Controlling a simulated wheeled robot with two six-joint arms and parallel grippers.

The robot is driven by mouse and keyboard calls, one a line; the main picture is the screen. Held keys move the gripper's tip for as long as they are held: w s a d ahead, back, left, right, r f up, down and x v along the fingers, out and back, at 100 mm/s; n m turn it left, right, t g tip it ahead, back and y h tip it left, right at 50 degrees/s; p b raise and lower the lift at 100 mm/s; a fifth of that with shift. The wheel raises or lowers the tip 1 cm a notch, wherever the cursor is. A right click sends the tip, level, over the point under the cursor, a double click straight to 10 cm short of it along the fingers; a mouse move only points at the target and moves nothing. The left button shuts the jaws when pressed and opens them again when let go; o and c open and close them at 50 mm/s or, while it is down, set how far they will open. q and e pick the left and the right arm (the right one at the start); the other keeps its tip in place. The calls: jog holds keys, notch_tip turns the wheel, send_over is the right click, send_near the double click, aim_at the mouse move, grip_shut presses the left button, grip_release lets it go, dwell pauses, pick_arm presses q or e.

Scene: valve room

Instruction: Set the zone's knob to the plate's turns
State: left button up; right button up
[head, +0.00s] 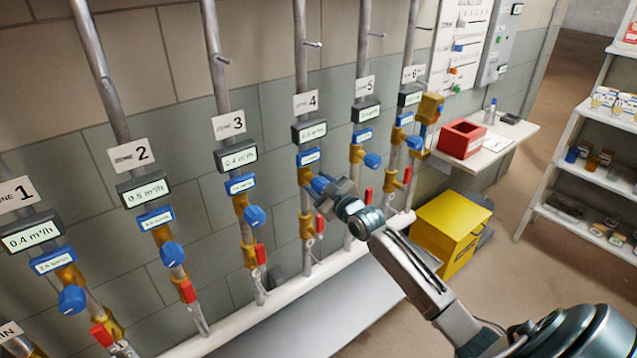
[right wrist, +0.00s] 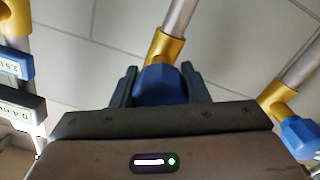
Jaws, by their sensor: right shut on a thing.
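Several zone pipes stand on the wall, each with a number sign, a meter, a blue turns plate, a brass valve and a blue knob. My right gripper (head: 330,193) is at the zone 4 pipe, below the zone 4 sign (head: 306,102) and blue plate (head: 308,157). It is shut on the zone 4 blue knob (right wrist: 160,84), which sits between the two fingers in the right wrist view. The knob joins a brass valve (right wrist: 163,47). The zone 4 meter (head: 310,131) is lit, but its digits are too small to read. My left gripper is out of view.
The zone 3 knob (head: 255,216) is left of my right gripper, the zone 5 knob (head: 373,160) close on its right. Red levers (head: 261,254) hang below the knobs. A yellow box (head: 447,230), a small shelf with a red bin (head: 462,139) and a white rack stand right.

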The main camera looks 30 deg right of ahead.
jog(key=m+p, duration=0.1)
jog(key=m, duration=0.2)
jog(key=shift+m, duration=0.3)
jog(key=m+p, duration=0.1)
jog(key=m, duration=0.2)
jog(key=shift+a+m+p, duration=0.1)
jog(key=shift+m+p, duration=0.4)
jog(key=shift+m, duration=0.8)
jog(key=o, duration=1)
jog(key=shift+s, duration=0.1)
